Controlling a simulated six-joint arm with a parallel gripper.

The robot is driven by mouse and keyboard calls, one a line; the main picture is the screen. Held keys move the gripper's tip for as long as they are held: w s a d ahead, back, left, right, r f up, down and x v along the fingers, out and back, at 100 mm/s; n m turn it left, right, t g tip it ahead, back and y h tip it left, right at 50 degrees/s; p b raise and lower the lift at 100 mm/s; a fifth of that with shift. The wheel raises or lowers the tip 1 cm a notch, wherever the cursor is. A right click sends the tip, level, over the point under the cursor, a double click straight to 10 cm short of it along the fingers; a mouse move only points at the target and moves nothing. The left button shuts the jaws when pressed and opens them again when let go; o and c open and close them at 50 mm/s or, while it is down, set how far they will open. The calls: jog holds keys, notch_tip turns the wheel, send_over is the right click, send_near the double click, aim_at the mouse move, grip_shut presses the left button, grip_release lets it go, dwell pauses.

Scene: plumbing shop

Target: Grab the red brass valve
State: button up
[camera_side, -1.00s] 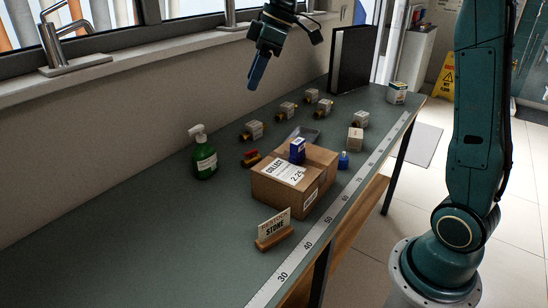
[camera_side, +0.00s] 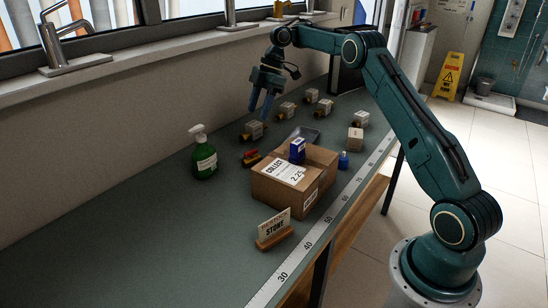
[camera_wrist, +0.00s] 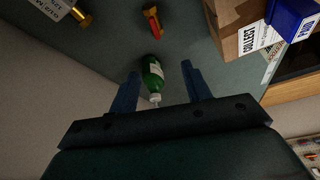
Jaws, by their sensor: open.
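The red brass valve, with a red handle on a brass body (camera_side: 251,159), lies on the bench just left of the cardboard box. In the wrist view the valve (camera_wrist: 152,20) is near the top middle, beyond the fingertips. My gripper (camera_side: 261,113) is open and empty. It hangs above the bench, with its fingers pointing down, over the back of the bench behind the valve. In the wrist view the two blue fingers (camera_wrist: 158,80) are spread, with the green bottle showing between them at a distance.
A cardboard box (camera_side: 272,188) with a blue box (camera_side: 297,150) on it stands beside the valve. A green pump bottle (camera_side: 204,160) stands to the left. Several labelled brass fittings (camera_side: 254,130) lie behind. A sign (camera_side: 274,228) stands in front. The left of the bench is clear.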

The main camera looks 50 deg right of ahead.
aim_at(252, 151)
jog(key=shift+d+f+n, duration=0.25)
jog(key=shift+d+f, duration=0.3)
jog(key=shift+f, duration=0.25)
jog(key=shift+d+f+n, duration=0.25)
jog(key=shift+d+f, duration=0.3)
jog(key=shift+f, duration=0.2)
jog(key=shift+w+a+f, duration=0.1)
jog(key=shift+a, duration=0.1)
jog(key=shift+x, duration=4.1)
jog(key=shift+f, duration=0.25)
jog(key=shift+s+x, duration=0.15)
jog(key=shift+x, duration=1.05)
jog(key=shift+s+x, duration=0.15)
jog(key=shift+x, duration=1.05)
jog(key=shift+w, duration=0.1)
jog(key=shift+c, duration=0.5)
grip_shut()
